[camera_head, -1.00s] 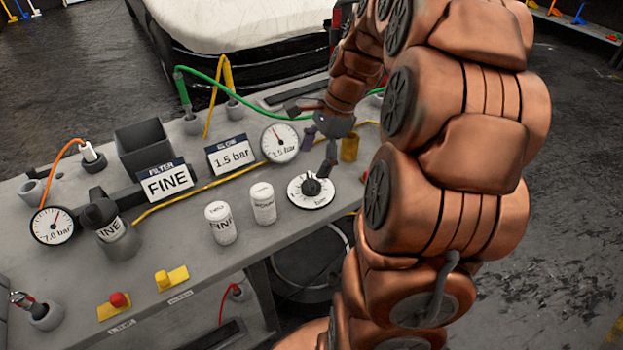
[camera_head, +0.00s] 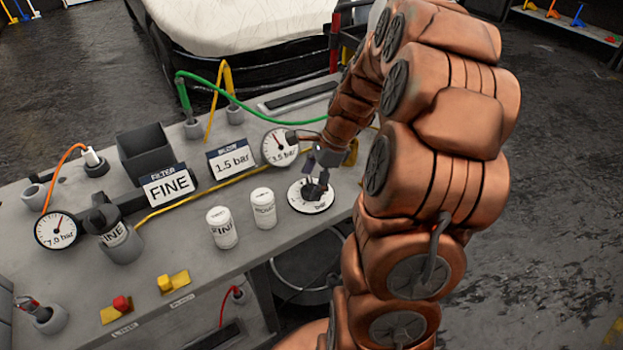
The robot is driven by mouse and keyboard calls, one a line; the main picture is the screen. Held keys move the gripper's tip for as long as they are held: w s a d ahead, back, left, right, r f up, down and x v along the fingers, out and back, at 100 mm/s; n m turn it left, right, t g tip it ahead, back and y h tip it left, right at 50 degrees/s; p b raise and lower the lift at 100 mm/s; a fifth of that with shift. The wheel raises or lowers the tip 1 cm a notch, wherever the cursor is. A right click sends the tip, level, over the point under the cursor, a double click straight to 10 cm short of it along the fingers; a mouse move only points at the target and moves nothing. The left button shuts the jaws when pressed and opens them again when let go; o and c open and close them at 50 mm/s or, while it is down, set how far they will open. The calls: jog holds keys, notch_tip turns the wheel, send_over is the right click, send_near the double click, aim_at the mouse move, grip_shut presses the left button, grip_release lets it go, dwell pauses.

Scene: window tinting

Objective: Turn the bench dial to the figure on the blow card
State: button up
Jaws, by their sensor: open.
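The bench dial (camera_head: 299,200) is a white round plate with a dark knob, on the right part of the grey bench. My gripper (camera_head: 318,183) points down over the dial, its fingers open around or just beside the knob; I cannot tell whether they touch it. The gripper hides most of the knob and its pointer. The blow card (camera_head: 232,159) stands behind and left of the dial and reads 1.5 bar. A gauge (camera_head: 279,147) behind the dial reads about 3.5 bar, partly covered by my gripper.
Two white canisters (camera_head: 222,228) (camera_head: 263,208) stand just left of the dial. A FINE filter card (camera_head: 168,185), a dark box (camera_head: 146,153) and a 7.0 bar gauge (camera_head: 56,230) are further left. Green and yellow hoses (camera_head: 205,82) loop at the back. Red (camera_head: 121,303) and yellow (camera_head: 166,283) controls sit at the front edge.

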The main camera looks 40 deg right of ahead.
jog(key=shift+f, duration=0.1)
jog(key=shift+c, duration=0.3)
jog(key=c, duration=1.1)
jog(key=n+g+b, duration=0.1)
jog(key=n+b, duration=0.1)
jog(key=n, duration=0.1)
jog(key=shift+w+f+n, duration=0.1)
jog(key=shift+w+n, duration=0.05)
jog(key=shift+n, duration=0.15)
jog(key=n+g+b, duration=0.2)
jog(key=n+b, duration=0.1)
jog(key=n, duration=0.1)
jog(key=shift+n, duration=0.3)
jog(key=n+b, duration=0.1)
jog(key=n, duration=0.1)
jog(key=n+g+b, duration=0.1)
jog(key=n, duration=0.1)
jog(key=shift+g+h, duration=0.3)
jog(key=shift+n+g+h+b, duration=0.35)
jog(key=shift+n+b, duration=0.3)
jog(key=shift+n, duration=1.05)
